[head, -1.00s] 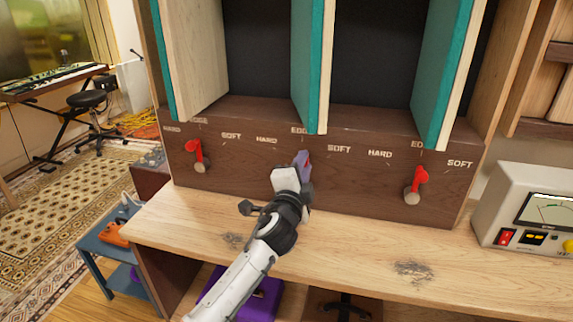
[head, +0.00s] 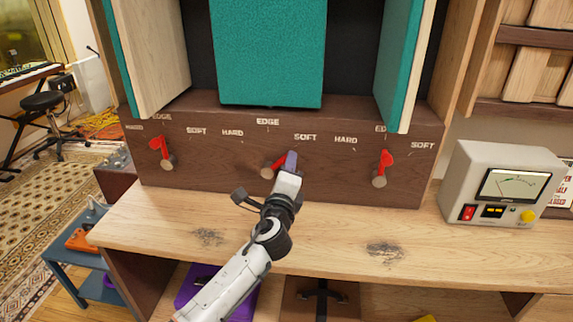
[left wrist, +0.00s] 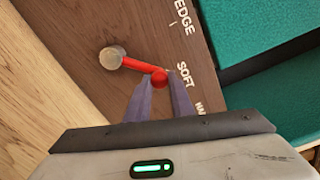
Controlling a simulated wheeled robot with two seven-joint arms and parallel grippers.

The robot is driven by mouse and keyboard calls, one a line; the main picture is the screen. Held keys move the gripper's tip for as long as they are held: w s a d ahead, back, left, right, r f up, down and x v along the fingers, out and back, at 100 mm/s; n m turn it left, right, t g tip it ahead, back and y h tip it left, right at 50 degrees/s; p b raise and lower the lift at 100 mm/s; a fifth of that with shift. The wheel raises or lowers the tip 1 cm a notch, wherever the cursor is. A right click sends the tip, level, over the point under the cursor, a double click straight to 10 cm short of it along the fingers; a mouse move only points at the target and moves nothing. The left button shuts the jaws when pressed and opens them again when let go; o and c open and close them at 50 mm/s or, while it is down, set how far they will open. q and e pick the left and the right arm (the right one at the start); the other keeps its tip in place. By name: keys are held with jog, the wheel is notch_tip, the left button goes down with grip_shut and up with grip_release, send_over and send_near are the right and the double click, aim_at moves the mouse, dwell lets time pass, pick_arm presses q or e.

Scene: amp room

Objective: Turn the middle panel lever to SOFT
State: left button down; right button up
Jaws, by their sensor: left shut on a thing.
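The middle lever (head: 279,163) is red, on a grey round hub (head: 267,171) on the brown wooden front. It points up and right, towards the SOFT label (head: 305,137). My left gripper (head: 291,160) is at the lever's outer end. In the left wrist view, the lever (left wrist: 140,66) runs from its hub to its red knob, and my left gripper's purple fingers (left wrist: 160,90) are shut on the knob. The SOFT label (left wrist: 186,74) is just beyond the fingertips. The middle panel (head: 268,52) above shows its broad teal face. My right gripper is not in view.
A left lever (head: 158,150) and a right lever (head: 386,162) stand near their EDGE labels, under panels seen nearly edge-on. A wooden bench top (head: 330,232) lies below. A grey meter box (head: 500,185) stands at the right. The bench around my arm is mostly clear.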

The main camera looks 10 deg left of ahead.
pick_arm(q)
jog(key=shift+f, duration=0.1)
dwell(0.3)
jog(key=c, duration=1.5)
grip_release()
jog(key=shift+c, duration=0.2)
jog(key=s+d, duration=0.1)
jog(key=s, duration=0.9)
jog(key=shift+s, duration=0.15)
